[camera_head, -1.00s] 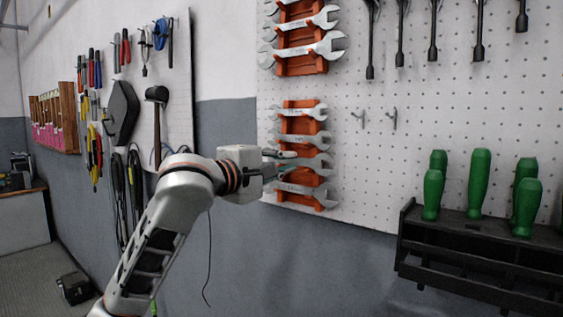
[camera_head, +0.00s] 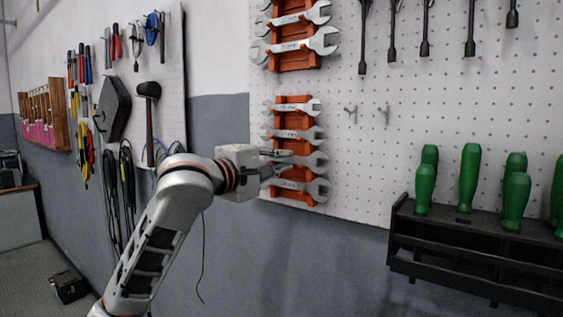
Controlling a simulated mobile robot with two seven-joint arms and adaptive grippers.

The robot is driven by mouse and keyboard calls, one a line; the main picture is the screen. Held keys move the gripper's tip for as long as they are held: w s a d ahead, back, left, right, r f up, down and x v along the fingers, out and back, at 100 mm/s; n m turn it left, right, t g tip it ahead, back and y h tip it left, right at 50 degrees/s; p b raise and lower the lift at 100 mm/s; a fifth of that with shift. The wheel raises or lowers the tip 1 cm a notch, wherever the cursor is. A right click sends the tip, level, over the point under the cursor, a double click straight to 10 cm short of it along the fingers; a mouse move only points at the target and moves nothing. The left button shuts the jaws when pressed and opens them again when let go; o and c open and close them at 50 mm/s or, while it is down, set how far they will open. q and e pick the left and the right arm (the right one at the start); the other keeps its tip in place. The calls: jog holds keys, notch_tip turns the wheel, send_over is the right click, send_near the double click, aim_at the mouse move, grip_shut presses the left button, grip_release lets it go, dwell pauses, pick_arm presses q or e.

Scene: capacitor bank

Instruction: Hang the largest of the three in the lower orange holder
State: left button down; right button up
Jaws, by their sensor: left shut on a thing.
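The lower orange holder (camera_head: 293,101) is on the white pegboard, with several silver open-end wrenches across it, one above another. The top wrench (camera_head: 312,106) and the second wrench (camera_head: 308,134) show clearly. The third wrench (camera_head: 317,160) is partly hidden by my left gripper. The bottom wrench (camera_head: 318,189) lies low on the holder and looks like the largest there. My left gripper (camera_head: 285,160) is at the holder's lower half, shut on a wrench; fingers overlap the third wrench, and I cannot tell for sure which is held. My right gripper is out of view.
An upper orange holder (camera_head: 294,58) with more wrenches is above. Two empty hooks (camera_head: 368,114) are to the right. A black rack (camera_head: 440,235) with green-handled tools (camera_head: 468,175) sits lower right. Hanging tools, including a mallet (camera_head: 149,110), fill the left board.

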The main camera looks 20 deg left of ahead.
pick_arm(q)
jog(key=c, duration=2)
grip_release()
jog(key=shift+o, duration=0.2)
jog(key=shift+s, duration=0.1)
jog(key=v, duration=1.2)
jog(key=w+f+m+g+y, duration=0.1)
jog(key=w+f+m, duration=0.15)
jog(key=f, duration=0.75)
jog(key=w+f+m+g, duration=0.1)
jog(key=w+f, duration=0.3)
jog(key=f, duration=0.7)
jog(key=s+f+m+g+y, duration=0.1)
jog(key=s+f+m, duration=0.2)
jog(key=f, duration=1.1)
jog(key=s+f+m+g+y, duration=0.1)
jog(key=s+f+m, duration=0.25)
jog(key=f, duration=1.05)
jog(key=s+f+m+g+y, duration=0.1)
jog(key=s+f+m, duration=0.7)
jog(key=s+f, duration=1.4)
jog(key=shift+s+d+f+g, duration=0.15)
jog(key=shift+s+d+g, duration=0.3)
jog(key=shift+s+g, duration=0.35)
